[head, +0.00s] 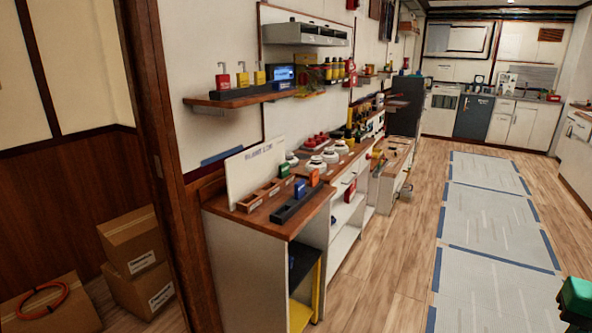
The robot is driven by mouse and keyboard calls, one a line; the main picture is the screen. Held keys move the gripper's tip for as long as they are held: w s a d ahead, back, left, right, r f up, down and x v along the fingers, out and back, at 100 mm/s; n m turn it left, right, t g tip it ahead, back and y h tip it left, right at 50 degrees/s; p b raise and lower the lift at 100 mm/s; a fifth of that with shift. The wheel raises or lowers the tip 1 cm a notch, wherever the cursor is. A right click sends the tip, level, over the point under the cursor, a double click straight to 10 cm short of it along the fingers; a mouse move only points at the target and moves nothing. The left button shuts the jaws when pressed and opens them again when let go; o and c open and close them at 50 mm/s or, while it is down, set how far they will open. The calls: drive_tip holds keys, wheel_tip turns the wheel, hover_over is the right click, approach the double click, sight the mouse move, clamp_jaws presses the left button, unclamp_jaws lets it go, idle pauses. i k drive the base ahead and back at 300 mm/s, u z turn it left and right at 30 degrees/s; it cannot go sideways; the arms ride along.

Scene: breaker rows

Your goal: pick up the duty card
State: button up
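I cannot make out a duty card anywhere in the head view; small items on the shelves and counters are too small to tell apart. A large white lettered board (252,172) stands upright at the back of the near wooden-topped counter (285,222). My gripper does not show clearly. A green and dark part (577,297) is cut off at the lower right edge, and I cannot tell what it is.
Padlocks stand on a wall shelf (232,101). Cardboard boxes (140,240) stand on the floor beyond a wooden post (165,150). Blue-edged floor sheets (490,215) cover the open aisle.

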sight(284, 168)
drive_tip(key=z, duration=0.1)
drive_tip(key=i, duration=1.9)
drive_tip(key=z, duration=0.05)
